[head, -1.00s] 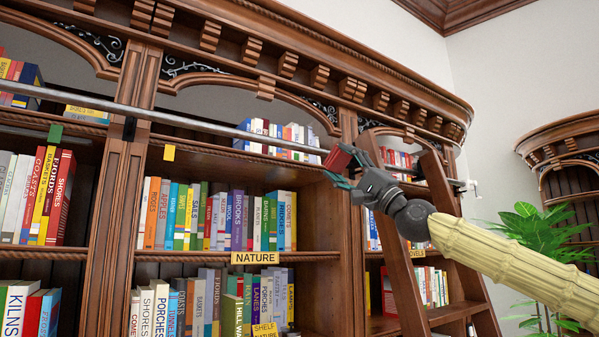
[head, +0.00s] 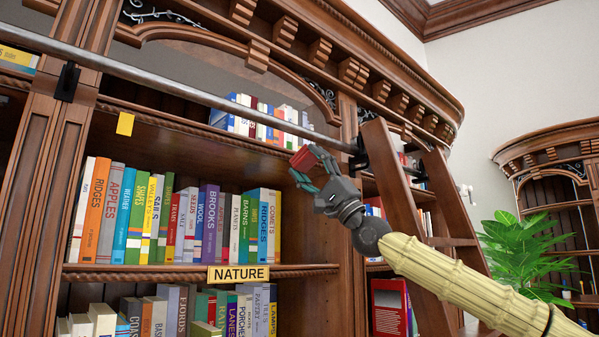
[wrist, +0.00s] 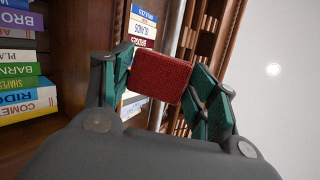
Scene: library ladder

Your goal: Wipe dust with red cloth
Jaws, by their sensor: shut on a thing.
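My gripper (head: 308,171) is shut on the red cloth (head: 303,158), which looks like a small folded block. In the wrist view the red cloth (wrist: 160,78) sits between the two green-padded fingers, its woven surface facing the camera. The gripper is raised in front of the bookcase, near the upright at the right of the NATURE section. In the head view it is below the metal rail and right of the row of books. I cannot make out any dust on the shelves.
A metal rail (head: 200,100) runs across the bookcase front. A wooden ladder (head: 393,180) leans at the right of my gripper. Books (head: 180,222) fill the NATURE shelf, and more books (head: 262,118) stand on the top shelf (head: 180,122). A plant (head: 525,255) stands at right.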

